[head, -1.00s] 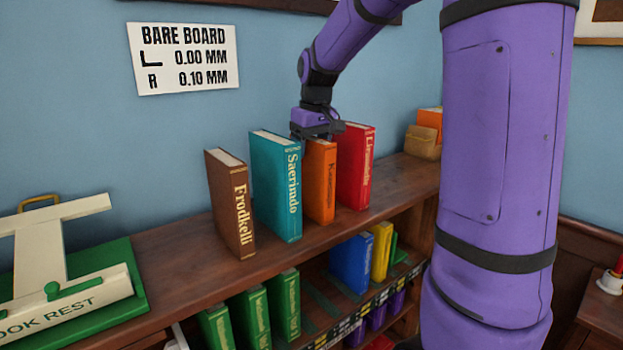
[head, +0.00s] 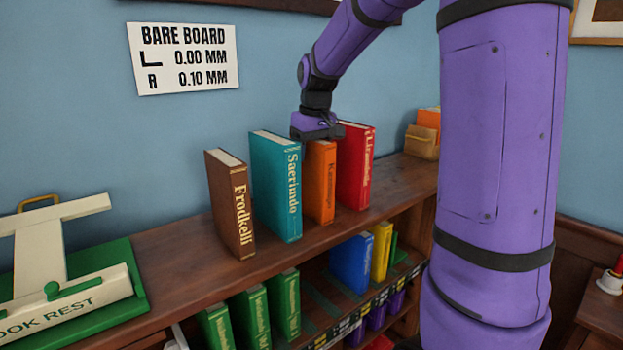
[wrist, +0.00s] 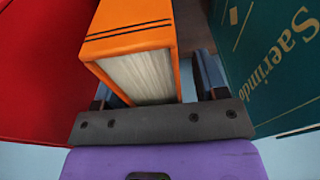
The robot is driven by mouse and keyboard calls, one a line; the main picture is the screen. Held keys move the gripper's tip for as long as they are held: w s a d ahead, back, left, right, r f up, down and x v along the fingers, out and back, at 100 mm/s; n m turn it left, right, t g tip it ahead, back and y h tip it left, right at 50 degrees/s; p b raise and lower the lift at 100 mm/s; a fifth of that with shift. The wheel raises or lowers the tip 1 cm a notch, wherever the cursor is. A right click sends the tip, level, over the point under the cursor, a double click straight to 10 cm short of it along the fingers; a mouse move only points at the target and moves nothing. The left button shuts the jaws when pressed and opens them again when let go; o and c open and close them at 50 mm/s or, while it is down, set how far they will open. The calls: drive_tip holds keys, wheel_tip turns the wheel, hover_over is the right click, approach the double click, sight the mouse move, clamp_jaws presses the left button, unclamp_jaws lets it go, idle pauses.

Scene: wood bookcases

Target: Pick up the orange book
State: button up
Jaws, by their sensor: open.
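The orange book (head: 321,184) stands upright on top of the bookcase, between the teal book (head: 276,188) and the red book (head: 355,168). My gripper (head: 318,138) is directly above the orange book, at its top edge. In the wrist view the orange book (wrist: 138,48) shows its pages and cover between the two fingers of my gripper (wrist: 158,85). One finger is on each side of it, and the jaws are open. A gap shows by the finger on the teal side. The fingertips are hidden in the head view.
The red book (wrist: 50,60) and teal book (wrist: 270,65) flank the fingers closely. A brown book (head: 230,205) stands further left. A green and cream book rest (head: 75,275) is at the far left. A tan box (head: 422,142) is at the right end. Lower shelves hold more books.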

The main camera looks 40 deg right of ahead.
clamp_jaws()
drive_tip(key=shift+r, duration=0.1)
idle(0.3)
